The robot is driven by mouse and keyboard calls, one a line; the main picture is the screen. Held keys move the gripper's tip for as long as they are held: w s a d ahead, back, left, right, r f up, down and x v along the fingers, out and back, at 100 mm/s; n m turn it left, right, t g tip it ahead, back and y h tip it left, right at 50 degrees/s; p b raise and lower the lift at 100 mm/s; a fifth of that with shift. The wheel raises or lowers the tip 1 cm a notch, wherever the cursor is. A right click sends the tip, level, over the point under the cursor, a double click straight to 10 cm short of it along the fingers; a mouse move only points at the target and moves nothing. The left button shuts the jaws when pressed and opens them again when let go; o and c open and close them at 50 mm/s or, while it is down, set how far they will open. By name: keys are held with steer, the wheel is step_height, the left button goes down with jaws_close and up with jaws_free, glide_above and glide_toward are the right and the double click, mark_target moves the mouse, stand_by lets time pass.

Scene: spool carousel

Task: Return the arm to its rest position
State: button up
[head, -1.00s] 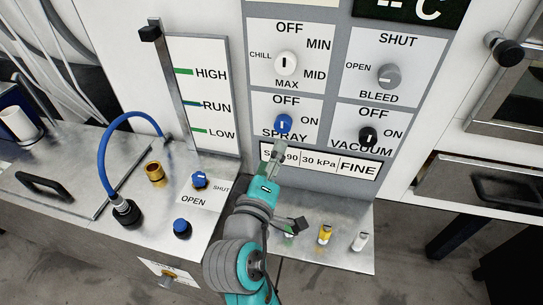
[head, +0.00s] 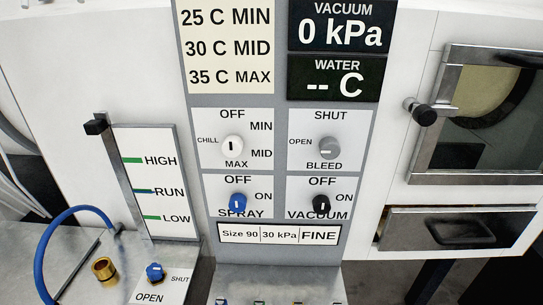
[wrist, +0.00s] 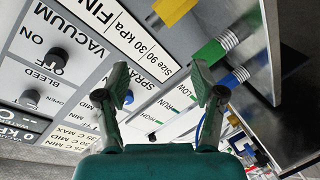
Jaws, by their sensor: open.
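My gripper (wrist: 160,95) shows in the wrist view with its two fingers apart and nothing between them. It faces the control panel, which appears turned over in that view. The blue spray knob (wrist: 128,97) shows beside the left finger there; I cannot tell how far apart they are. The arm and gripper are not in the head view now. In the head view the spray knob (head: 238,201) and the black vacuum knob (head: 321,203) sit below the chill knob (head: 232,146) and the grey bleed knob (head: 328,148). The vacuum display (head: 340,27) reads 0 kPa.
A metal shelf (head: 280,281) juts out below the panel, with coloured items at its front edge. At left are a blue hose (head: 50,240), a brass fitting (head: 104,270) and a blue valve knob (head: 155,271). An oven-like door (head: 433,130) and drawer (head: 400,240) are at right.

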steer(key=s+d+f+m, duration=0.2)
steer(key=s+d+f, duration=0.25)
steer(key=s, duration=0.25)
steer(key=s+d+r+m, duration=0.1)
steer(key=s+d+m, duration=0.2)
steer(key=s, duration=0.4)
steer(key=s+d+m+h, duration=0.1)
steer(key=s+d+m, duration=0.2)
steer(key=s, duration=0.5)
steer(key=s+d+r+m+g+h, duration=0.1)
steer(key=s+d+m, duration=0.2)
steer(key=s, duration=0.5)
steer(key=shift+d+r+m, duration=0.3)
steer(key=shift+r+m, duration=0.05)
steer(key=shift+m, duration=0.15)
